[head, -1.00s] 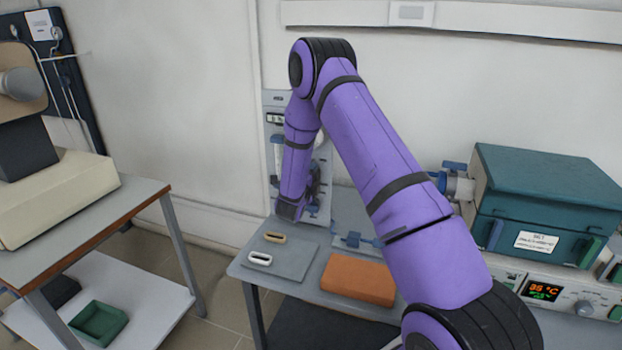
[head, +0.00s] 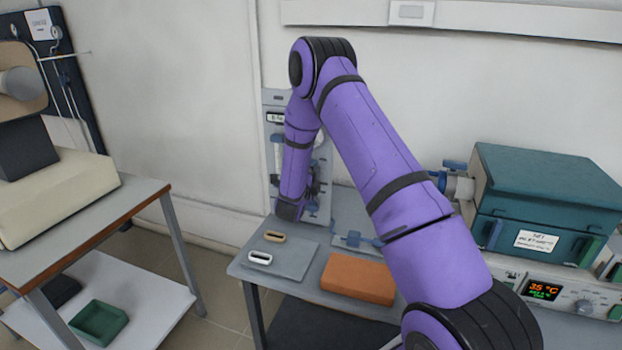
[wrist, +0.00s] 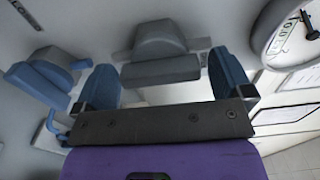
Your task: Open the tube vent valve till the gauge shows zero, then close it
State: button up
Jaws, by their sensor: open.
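In the wrist view my gripper (wrist: 163,62) is open, its two blue fingers apart on either side of a grey handle-like part (wrist: 160,45) on the pale panel. I cannot tell whether the fingers touch it. A blue valve-like part (wrist: 48,76) sits left of the left finger; which part is the tube vent valve is not clear. A round white gauge (wrist: 284,28) is cut off at the upper right, its reading not legible. In the head view my arm covers most of the upright panel (head: 273,101) and the gripper.
On the bench (head: 255,282) lie a grey mat (head: 290,262) with two small oval pieces, and an orange block (head: 358,278). A teal furnace (head: 540,185) stands at the right, its display (head: 541,290) lit. A second table (head: 140,190) is at the left.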

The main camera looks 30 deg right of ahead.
jog(key=v, duration=1)
jog(key=shift+s+a, duration=0.3)
jog(key=a+r+n+t+y, duration=0.1)
jog(key=a+r+n+y, duration=0.3)
jog(key=r, duration=0.5)
jog(key=a+r+n+t+y, duration=0.1)
jog(key=a+r+n+y, duration=0.2)
jog(key=r+n+y, duration=0.45)
jog(key=s+a+r+n+g+y, duration=0.1)
jog(key=s+a+r+n, duration=0.15)
jog(key=s+r, duration=0.3)
jog(key=s+a+r+n+g+y, duration=0.1)
jog(key=s+a+r+n+y, duration=0.1)
jog(key=s+r+n, duration=0.3)
jog(key=s+r+n+g, duration=0.1)
jog(key=s+n+g, duration=0.1)
jog(key=s, duration=0.7)
jog(key=s+r+n+g, duration=0.1)
jog(key=s+n, duration=0.3)
jog(key=s, duration=0.5)
jog(key=s+d+r+n+g, duration=0.1)
jog(key=s+r+n+g, duration=0.1)
jog(key=s, duration=0.7)
jog(key=shift+s+n+g, duration=0.2)
jog(key=shift+n+g, duration=0.2)
jog(key=shift+n, duration=0.4)
